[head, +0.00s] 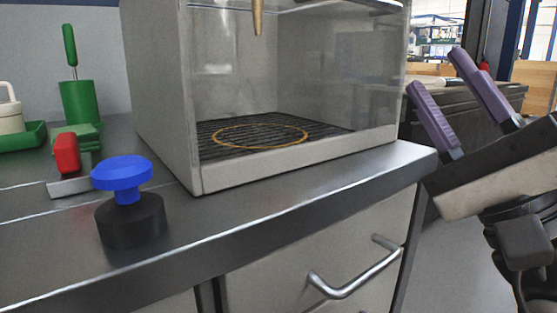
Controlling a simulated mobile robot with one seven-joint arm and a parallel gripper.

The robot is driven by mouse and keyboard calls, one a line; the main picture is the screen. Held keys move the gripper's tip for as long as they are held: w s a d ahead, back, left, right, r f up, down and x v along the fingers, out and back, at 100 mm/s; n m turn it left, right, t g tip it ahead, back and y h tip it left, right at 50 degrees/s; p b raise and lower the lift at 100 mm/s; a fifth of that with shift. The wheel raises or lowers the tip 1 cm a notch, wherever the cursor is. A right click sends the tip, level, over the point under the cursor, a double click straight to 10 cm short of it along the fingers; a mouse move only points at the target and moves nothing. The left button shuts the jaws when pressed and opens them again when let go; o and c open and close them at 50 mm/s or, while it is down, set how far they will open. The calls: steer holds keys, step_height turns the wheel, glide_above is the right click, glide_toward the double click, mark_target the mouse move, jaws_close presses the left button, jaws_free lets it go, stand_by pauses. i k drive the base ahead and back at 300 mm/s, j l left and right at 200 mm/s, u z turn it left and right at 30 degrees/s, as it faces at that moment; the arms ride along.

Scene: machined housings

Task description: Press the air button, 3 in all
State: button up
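A blue mushroom-shaped button (122,173) stands upright on a round black base (132,220) on the grey metal worktop, at the left front. It appears to be the air button; no label shows. My gripper (438,70) is at the far right, with two purple fingers spread apart and nothing between them. It is well to the right of the button, beyond the glass-fronted cabinet, and touches nothing visible.
A glass-fronted cabinet (160,90) stands on the worktop (260,212) between button and gripper, with a nozzle (257,18) above an orange ring (259,136). A red-ended item (66,153), a green cup (80,103) and a green tray (22,135) are behind the button. A drawer handle (350,278) protrudes below.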

mark_target(123, 175)
steer(key=k+l, duration=0.75)
